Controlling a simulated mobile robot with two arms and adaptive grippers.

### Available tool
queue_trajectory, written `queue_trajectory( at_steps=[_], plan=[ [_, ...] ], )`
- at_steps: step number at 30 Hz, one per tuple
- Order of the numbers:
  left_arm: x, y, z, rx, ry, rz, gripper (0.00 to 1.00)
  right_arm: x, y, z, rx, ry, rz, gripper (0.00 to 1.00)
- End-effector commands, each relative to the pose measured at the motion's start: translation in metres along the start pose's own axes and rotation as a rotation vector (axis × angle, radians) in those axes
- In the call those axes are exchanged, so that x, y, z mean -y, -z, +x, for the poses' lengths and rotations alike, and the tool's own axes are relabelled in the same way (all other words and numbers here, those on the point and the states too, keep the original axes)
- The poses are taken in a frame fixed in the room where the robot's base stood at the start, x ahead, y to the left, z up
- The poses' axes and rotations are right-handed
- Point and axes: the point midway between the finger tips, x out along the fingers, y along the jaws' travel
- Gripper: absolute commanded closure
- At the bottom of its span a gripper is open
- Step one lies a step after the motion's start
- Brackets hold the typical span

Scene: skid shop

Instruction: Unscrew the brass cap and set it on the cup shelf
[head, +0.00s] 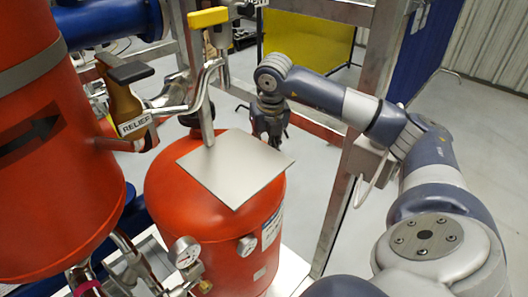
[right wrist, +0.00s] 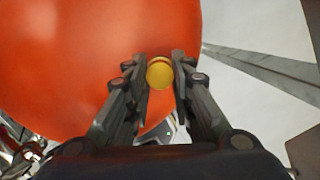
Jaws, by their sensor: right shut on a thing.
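In the right wrist view the brass cap (right wrist: 160,75) is a round yellow disc between the two fingertips of my right gripper (right wrist: 161,73), which is shut on it. The red tank is behind the cap in that view; I cannot tell whether the cap still touches a fitting. In the head view my right gripper (head: 270,128) points down behind the tank's top right, and the cap is hidden. A flat grey square plate (head: 235,168) lies over the red tank's top; I cannot tell whether it is the cup shelf. My left gripper is not in view.
The small red tank (head: 215,240) carries gauges (head: 184,252) low at the front. A larger red tank (head: 60,160) stands left. A relief valve (head: 125,100), a pipe with a yellow handle (head: 208,17) and a steel frame post (head: 345,190) stand nearby. Open floor lies right.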

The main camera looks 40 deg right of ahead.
Motion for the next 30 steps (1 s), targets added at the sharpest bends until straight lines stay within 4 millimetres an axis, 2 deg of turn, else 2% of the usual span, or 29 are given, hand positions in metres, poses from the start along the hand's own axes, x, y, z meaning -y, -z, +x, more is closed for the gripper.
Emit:
queue_trajectory(
  at_steps=[22, 30],
  plan=[
    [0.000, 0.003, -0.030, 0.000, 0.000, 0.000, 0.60, 0.000, -0.008, -0.040, 0.000, -0.001, 0.000, 0.91],
    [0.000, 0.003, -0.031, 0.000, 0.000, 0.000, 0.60, 0.000, -0.008, -0.042, 0.000, -0.001, 0.000, 0.91]
  ],
)
